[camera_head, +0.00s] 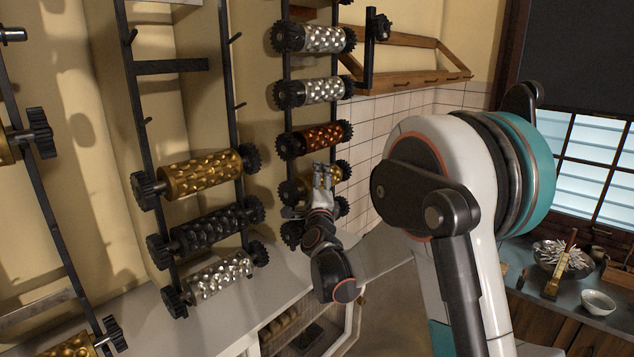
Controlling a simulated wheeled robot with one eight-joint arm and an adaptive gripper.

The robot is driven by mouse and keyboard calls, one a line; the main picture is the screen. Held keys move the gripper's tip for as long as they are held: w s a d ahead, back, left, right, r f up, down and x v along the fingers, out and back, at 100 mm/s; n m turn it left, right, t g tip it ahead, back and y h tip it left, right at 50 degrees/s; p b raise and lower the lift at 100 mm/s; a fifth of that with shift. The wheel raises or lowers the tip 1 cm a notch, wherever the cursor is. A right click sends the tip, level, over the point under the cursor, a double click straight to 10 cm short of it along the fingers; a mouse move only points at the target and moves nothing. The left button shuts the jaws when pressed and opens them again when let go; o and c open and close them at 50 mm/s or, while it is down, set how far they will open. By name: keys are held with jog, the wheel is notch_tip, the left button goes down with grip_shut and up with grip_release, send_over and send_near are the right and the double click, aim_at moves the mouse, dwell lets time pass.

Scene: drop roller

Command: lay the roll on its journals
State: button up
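My gripper (323,173) is at the right-hand rack, pointing up in front of a gold embossed roll (299,191). It hides the middle of that roll; the dark toothed end wheels show on both sides. I cannot tell whether the fingers touch the roll or how far apart they are. Above it on the same rack are a copper roll (320,139) and silver rolls (326,90), (324,39). Below it, toothed wheels (292,233) of another roll show, its body hidden by my wrist. The journals are too small or hidden to make out.
The middle rack holds a gold roll (203,174), a black roll (207,229) and a silver roll (218,276), with empty pegs (236,38) above. A wooden wall shelf (413,78) is right of the racks. A white bowl (598,302) stands on the right counter.

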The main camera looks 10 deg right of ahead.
jog(key=shift+f, duration=0.15)
jog(key=v, duration=1.2)
jog(key=s+a+f+n+g+y+b, duration=0.2)
jog(key=s+f+n+g+y+b, duration=0.1)
jog(key=s+f+n+b, duration=0.45)
jog(key=s+a+f+n+g+y+b, duration=0.3)
jog(key=s+f+n+y+b, duration=0.15)
jog(key=f+n+b, duration=0.45)
jog(key=s+d+f+n+g+h+b, duration=0.2)
jog(key=s+f+b, duration=0.5)
jog(key=s+f, duration=0.4)
jog(key=s+d+f+n+g+h+b, duration=0.2)
jog(key=s+d+f+n+g+b, duration=0.2)
jog(key=s+f+b, duration=0.4)
jog(key=s+d+f+g, duration=0.1)
jog(key=s+f, duration=0.2)
jog(key=s, duration=0.1)
jog(key=shift+s+d+f+b, duration=0.25)
jog(key=shift+f+b, duration=0.05)
jog(key=shift+f, duration=0.1)
